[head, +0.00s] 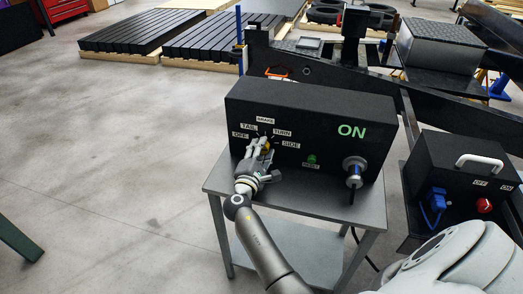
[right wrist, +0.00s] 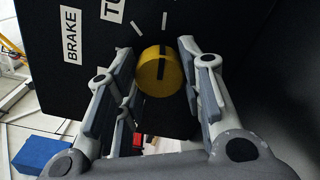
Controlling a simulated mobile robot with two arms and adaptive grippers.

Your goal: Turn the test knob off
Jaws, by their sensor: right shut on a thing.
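A black test box (head: 290,112) stands on a small grey table (head: 350,207) in the head view. The yellow knob (head: 267,146) is on its front, ringed by the labels OFF, TAIL, BRAKE, TURN and SIDE. My right gripper (head: 262,143) is at the knob and partly covers it. In the right wrist view the knob (right wrist: 152,72) sits between the fingers of my right gripper (right wrist: 160,75), which is shut on it. Its black pointer line runs roughly up toward a white tick; I cannot tell which label that tick belongs to. My left gripper is out of view.
The box also has a lit green ON sign (head: 352,131), a green button (head: 312,159) and a silver connector (head: 354,172). A second black box with a red knob (head: 484,206) stands at the right. A black trailer frame is behind.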

